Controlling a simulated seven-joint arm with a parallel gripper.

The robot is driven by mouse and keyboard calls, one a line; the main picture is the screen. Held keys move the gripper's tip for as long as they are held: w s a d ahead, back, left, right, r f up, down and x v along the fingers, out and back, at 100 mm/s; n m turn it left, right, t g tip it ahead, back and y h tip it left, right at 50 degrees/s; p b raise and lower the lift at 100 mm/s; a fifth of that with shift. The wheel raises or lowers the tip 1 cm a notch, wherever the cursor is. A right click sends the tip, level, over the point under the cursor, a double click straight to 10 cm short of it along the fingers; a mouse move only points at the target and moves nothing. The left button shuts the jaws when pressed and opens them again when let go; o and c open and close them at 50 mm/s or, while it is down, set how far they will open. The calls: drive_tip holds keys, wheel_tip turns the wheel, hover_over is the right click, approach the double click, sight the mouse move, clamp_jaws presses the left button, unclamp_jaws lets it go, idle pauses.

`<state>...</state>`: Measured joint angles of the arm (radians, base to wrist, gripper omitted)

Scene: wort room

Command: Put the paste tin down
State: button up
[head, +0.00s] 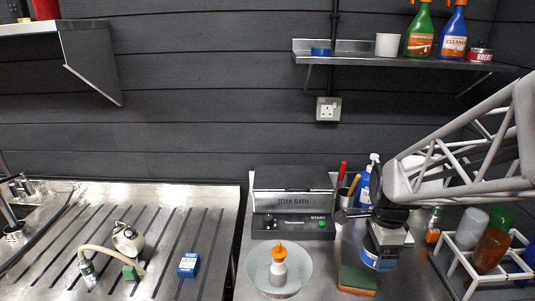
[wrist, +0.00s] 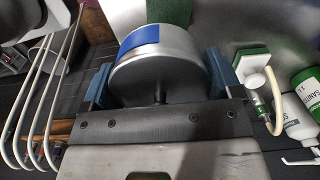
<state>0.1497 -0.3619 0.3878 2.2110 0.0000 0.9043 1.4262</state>
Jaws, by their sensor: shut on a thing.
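The paste tin (head: 377,259) is a round tin with a blue and white label, at the right part of the steel counter in the head view. My gripper (head: 383,244) is above it, pointing down, and is shut on it. In the wrist view the silver tin (wrist: 158,78), with a blue patch on its side, sits between the two blue fingers of my gripper (wrist: 160,70). Whether the tin's underside touches the counter cannot be told.
A sponge (head: 357,280) lies left of the tin. The soak bath (head: 292,202) stands behind. A white wire rack (head: 448,262) with bottles is on the right. Some counter between sponge and rack is bare.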

drive_tip(key=w+a+r, duration=0.1)
drive_tip(key=w+a, duration=0.6)
drive_tip(key=a, duration=0.3)
drive_tip(key=w+a, duration=0.8)
drive_tip(key=a, duration=0.2)
drive_tip(key=w+a+f, duration=0.1)
drive_tip(key=w+a, duration=0.1)
drive_tip(key=a, duration=1.1)
drive_tip(key=w+a, duration=0.2)
drive_tip(key=a, duration=1)
wheel_tip(320, 180, down, 13)
drive_tip(key=shift+w+f, duration=0.1)
drive_tip(key=shift+w, duration=0.1)
drive_tip(key=w+a, duration=0.2)
drive_tip(key=w, duration=0.2)
drive_tip(key=w+a+f, duration=0.1)
drive_tip(key=w+a, duration=0.2)
drive_tip(key=w, duration=0.2)
drive_tip(key=w+a, duration=0.2)
drive_tip(key=w, duration=0.2)
drive_tip(key=shift+w+a+f, duration=0.15)
drive_tip(key=shift+w+a, duration=0.25)
drive_tip(key=shift+f, duration=0.1)
